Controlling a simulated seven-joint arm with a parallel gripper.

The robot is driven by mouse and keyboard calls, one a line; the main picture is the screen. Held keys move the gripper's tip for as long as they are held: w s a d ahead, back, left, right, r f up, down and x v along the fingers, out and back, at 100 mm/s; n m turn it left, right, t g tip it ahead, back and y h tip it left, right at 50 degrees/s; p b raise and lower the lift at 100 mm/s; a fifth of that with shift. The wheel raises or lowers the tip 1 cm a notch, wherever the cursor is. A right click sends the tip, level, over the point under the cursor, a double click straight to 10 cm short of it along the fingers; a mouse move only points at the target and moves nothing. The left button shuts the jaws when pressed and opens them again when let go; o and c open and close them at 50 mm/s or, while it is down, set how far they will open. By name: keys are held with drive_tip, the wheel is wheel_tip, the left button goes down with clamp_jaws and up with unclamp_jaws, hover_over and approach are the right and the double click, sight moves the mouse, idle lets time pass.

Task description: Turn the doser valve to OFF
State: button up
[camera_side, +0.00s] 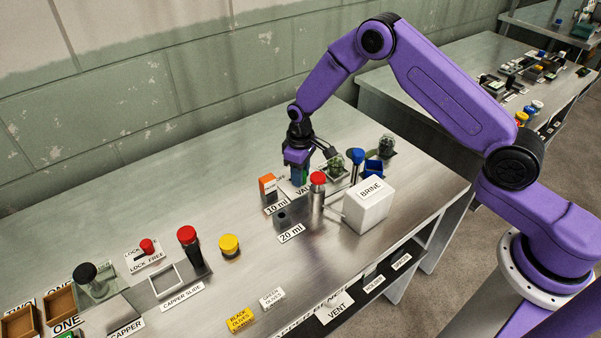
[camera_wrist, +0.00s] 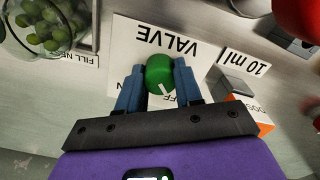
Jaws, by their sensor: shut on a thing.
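The doser valve has a round green knob (camera_wrist: 159,70) on a white label plate reading VALVE (camera_wrist: 166,38). My gripper (camera_wrist: 160,84) has its two blue fingers on opposite sides of the knob and is shut on it. A white mark shows on the knob's lower side, toward partly covered lettering that ends in FF. The rest of that lettering is hidden by the fingers and knob. In the side view my gripper (camera_side: 298,170) points down at the valve plate, behind the red-topped post, and mostly covers the knob.
A red-topped post (camera_side: 317,190) and the white BRINE tank (camera_side: 367,204) stand close in front. An orange-and-white block (camera_side: 268,187) is just left. A glass of green olives (camera_wrist: 50,28) and a blue-topped part (camera_side: 356,158) stand nearby.

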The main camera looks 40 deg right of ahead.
drive_tip(key=shift+n, duration=0.3)
idle(0.4)
drive_tip(key=o, duration=1)
drive_tip(key=shift+o, duration=0.2)
drive_tip(key=shift+r, duration=0.1)
wheel_tip(320, 180, up, 17)
drive_tip(key=shift+r, duration=0.15)
